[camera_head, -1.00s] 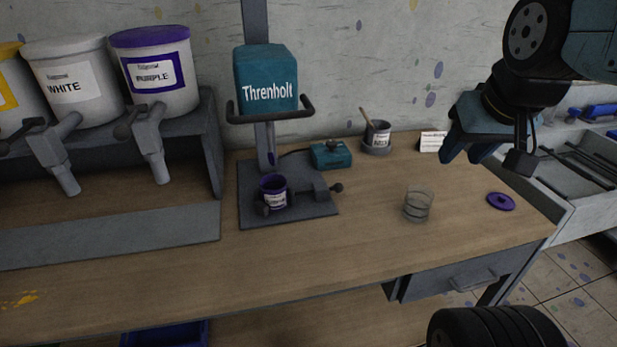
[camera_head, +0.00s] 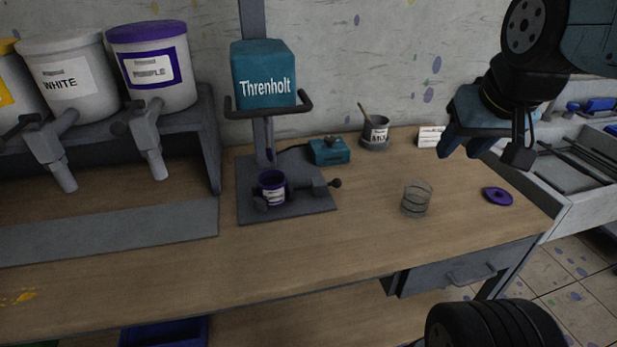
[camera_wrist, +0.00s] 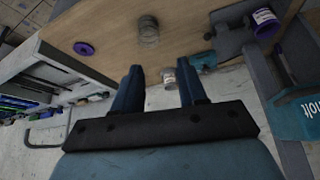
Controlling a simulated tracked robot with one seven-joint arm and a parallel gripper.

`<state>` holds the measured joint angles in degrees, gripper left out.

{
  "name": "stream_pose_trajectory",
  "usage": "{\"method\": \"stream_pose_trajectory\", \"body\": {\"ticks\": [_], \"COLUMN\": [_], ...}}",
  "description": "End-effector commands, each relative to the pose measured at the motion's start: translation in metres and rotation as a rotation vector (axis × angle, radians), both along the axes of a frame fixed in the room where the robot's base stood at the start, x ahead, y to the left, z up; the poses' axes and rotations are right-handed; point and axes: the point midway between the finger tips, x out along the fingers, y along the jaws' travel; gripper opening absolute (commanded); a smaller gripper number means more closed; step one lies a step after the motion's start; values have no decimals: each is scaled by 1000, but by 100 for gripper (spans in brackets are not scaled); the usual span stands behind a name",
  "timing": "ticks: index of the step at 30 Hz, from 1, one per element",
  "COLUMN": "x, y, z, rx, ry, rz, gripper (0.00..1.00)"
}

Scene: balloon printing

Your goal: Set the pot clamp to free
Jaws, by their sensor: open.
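The pot clamp (camera_head: 319,187) is a dark grey block with a round black knob at its right, mounted on the grey base plate of the Threnholt press (camera_head: 263,75). A small purple-rimmed pot (camera_head: 272,188) stands on the plate beside the clamp, with a dark round part at its front left. Whether the clamp touches the pot cannot be told. In the wrist view the pot (camera_wrist: 265,22) shows at the top right. My gripper (camera_head: 458,152) is open and empty, above the right part of the bench, well right of the clamp. Its fingers also show in the wrist view (camera_wrist: 158,85).
A clear glass jar (camera_head: 416,198) and a purple lid (camera_head: 497,196) stand on the bench right of the press. A teal control box (camera_head: 330,151), a mixing cup (camera_head: 375,133) and a white card (camera_head: 431,137) are behind. Paint tubs with taps are left. The front bench is clear.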

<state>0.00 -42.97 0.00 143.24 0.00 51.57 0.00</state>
Motion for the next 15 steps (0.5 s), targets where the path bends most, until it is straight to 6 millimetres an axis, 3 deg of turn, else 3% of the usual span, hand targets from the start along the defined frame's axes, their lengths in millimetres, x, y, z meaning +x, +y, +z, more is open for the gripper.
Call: {"method": "stream_pose_trajectory", "body": {"ticks": [4,7,15], "x": [5,18,75], "y": [2,6,29], "z": [1,0,-10], "rx": [-13,-46,-193], "ry": [7,24,91], "rz": [26,91,407], "gripper": [56,56,56]}}
